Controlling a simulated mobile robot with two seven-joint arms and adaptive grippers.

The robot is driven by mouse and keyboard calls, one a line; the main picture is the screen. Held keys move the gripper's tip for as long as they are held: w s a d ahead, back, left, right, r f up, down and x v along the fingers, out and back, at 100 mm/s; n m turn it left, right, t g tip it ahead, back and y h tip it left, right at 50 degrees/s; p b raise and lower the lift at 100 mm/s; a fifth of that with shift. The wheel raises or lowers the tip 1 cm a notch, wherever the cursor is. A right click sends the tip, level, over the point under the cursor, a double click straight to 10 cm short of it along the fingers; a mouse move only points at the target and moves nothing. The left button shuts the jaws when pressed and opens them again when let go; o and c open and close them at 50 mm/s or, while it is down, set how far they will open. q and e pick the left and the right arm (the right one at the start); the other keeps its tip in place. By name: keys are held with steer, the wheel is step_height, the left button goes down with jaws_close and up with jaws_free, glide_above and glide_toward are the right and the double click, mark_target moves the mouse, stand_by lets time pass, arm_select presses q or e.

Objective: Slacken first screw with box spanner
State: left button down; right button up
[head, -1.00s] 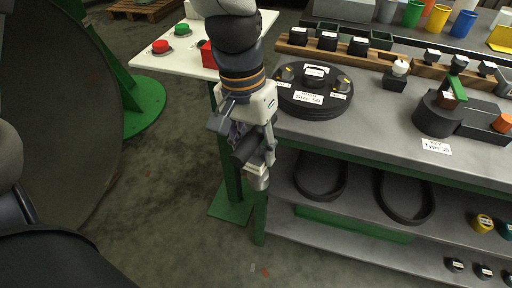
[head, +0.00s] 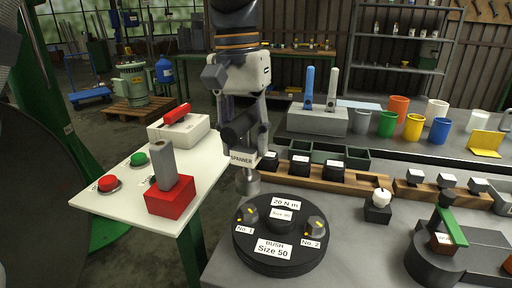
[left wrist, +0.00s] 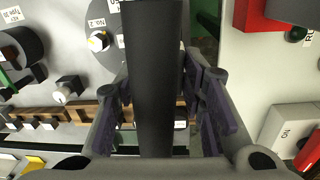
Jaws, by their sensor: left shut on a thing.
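My left gripper (head: 245,142) is shut on the spanner (head: 242,159), which has a black handle, a white SPANNER label and a metal socket pointing down. In the left wrist view the black handle (left wrist: 154,85) lies between the fingers. The black round bush disc (head: 280,266), marked Size 50 and 20 N m, sits at the near left of the grey bench. Screw No. 1 (head: 248,215) is on its left side, and screw No. 2 (head: 316,226) on its right. The socket appears just above screw No. 1 in the head view, seemingly apart from it. My right gripper is out of view.
A white side table (head: 120,216) on the left bears a red block (head: 171,197) with a grey post, plus red and green buttons. Behind the disc is a wooden rack (head: 345,183) with black blocks. A black holder (head: 378,210) with a white knob stands to the right.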

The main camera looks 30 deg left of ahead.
mark_target(247, 162)
arm_select(q)
steer(key=shift+w+r, duration=0.15)
steer(key=shift+w, duration=0.1)
steer(key=shift+f+m, duration=0.25)
steer(key=shift+m, duration=0.15)
steer(key=shift+s+f+m, duration=0.2)
steer(key=shift+f+m, duration=0.45)
steer(key=shift+m, duration=0.15)
steer(key=shift+s+f+m, duration=0.1)
steer(key=shift+f+m, duration=0.25)
steer(key=shift+m, duration=0.65)
steer(key=m, duration=0.5)
steer(key=shift+d+f, duration=0.1)
steer(key=shift+f, duration=0.3)
steer(key=m, duration=0.4)
steer(key=shift+f+g, duration=0.2)
steer(key=shift+g, duration=0.1)
steer(key=shift+f, duration=0.35)
steer(key=shift+f, duration=0.35)
